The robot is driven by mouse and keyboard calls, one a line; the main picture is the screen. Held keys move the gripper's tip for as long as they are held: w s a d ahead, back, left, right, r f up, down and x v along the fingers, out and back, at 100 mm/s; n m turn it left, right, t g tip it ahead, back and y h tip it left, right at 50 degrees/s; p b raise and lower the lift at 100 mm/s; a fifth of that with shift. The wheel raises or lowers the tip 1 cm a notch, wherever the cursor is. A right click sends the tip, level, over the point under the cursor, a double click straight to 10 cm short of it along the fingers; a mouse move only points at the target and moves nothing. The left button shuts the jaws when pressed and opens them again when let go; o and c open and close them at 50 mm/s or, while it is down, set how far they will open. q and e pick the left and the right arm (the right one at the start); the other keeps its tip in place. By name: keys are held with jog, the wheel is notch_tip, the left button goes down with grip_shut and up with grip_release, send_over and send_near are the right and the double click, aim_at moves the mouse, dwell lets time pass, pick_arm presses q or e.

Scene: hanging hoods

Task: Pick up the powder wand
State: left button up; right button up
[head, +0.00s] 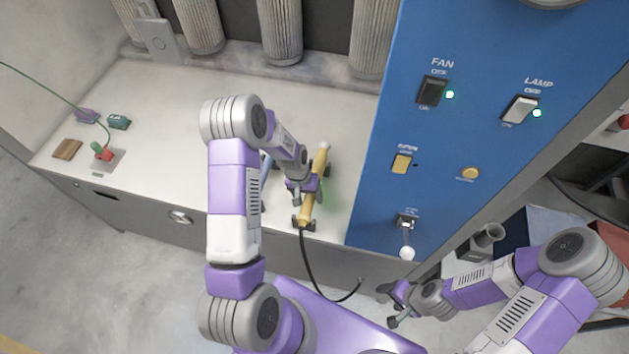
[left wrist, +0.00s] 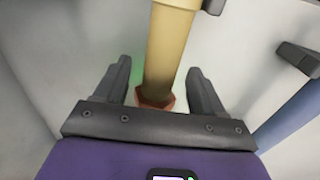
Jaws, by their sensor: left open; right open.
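A yellow wand (head: 322,160), which appears to be the powder wand, lies on dark holders near the front edge of the white worktop. A black hose (head: 306,262) hangs down from its near end. My left gripper (head: 302,190) is over the wand's middle and hides part of it. In the left wrist view the yellow tube (left wrist: 170,50) runs between the two open fingers (left wrist: 157,78), with a gap on each side and a reddish-brown collar near the palm. My right gripper (head: 397,304) is open and empty, low in front of the blue panel.
A blue tube (left wrist: 292,118) lies beside the wand, partly hidden by my left arm in the head view (head: 266,165). A blue control panel (head: 440,140) with switches rises close on the right. Small blocks and a red-green clamp (head: 102,152) sit far left. The worktop's left middle is clear.

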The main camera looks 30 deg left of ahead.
pick_arm(q)
jog(key=shift+d+f, duration=0.1)
jog(key=shift+f, duration=0.6)
jog(key=shift+w, duration=0.1)
jog(key=c, duration=1.2)
notch_tip(320, 180, up, 10)
jog(key=shift+f, duration=0.1)
notch_tip(320, 180, up, 5)
jog(key=p, duration=0.3)
